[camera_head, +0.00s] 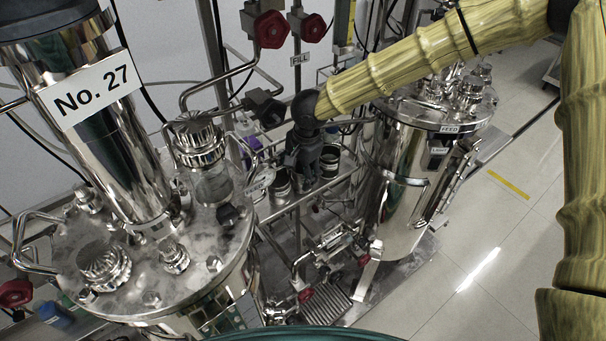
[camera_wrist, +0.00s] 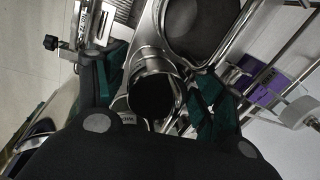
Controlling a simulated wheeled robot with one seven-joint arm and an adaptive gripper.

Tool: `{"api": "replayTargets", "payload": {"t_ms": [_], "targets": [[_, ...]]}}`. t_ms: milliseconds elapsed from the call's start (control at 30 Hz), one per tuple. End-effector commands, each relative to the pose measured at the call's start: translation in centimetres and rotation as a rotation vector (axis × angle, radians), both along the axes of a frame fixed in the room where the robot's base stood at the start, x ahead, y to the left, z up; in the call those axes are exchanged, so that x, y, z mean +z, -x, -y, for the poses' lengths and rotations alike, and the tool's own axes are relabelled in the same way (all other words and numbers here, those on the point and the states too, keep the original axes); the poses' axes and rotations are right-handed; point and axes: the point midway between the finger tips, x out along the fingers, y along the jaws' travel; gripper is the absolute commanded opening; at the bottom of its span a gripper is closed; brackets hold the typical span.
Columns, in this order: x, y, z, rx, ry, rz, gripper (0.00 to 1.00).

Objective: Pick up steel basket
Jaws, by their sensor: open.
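My gripper (camera_head: 303,165) points down over a rack between the two large steel vessels. In the wrist view my gripper (camera_wrist: 162,72) is open, with a dark green-padded finger on each side. A small round steel container with a dark opening (camera_wrist: 153,98) shows between the fingers; I cannot tell whether they touch it. A larger round steel container (camera_wrist: 200,22) is just beyond it. In the head view a round steel container stands left of my gripper (camera_head: 282,185) and another right of it (camera_head: 331,160). I cannot tell for sure which is the steel basket.
The vessel marked No. 27 (camera_head: 120,150) stands close on the left, and the FEED vessel (camera_head: 410,165) on the right. Steel pipes and red-handled valves (camera_head: 270,28) crowd around. Purple items (camera_wrist: 265,88) sit behind rack rails. Open floor (camera_head: 500,240) lies at right.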

Motion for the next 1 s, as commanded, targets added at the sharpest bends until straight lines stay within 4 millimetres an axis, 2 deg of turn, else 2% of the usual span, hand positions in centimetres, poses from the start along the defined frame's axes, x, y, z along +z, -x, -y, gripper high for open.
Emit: {"api": "replayTargets", "payload": {"t_ms": [100,300,633,667,700,933,1000], "targets": [[0.0,0.0,0.0,0.000,0.000,0.000,0.70],[0.0,0.0,0.0,0.001,0.000,0.000,0.34],[0.2,0.0,0.0,0.000,-0.001,0.001,0.34],[0.3,0.0,0.0,0.000,-0.001,0.001,0.30],[0.5,0.0,0.0,0.001,-0.001,0.002,0.24],[3.5,-0.1,0.0,-0.001,-0.003,0.003,0.24],[3.2,1.0,1.2,-0.001,0.000,0.000,0.24]]}}
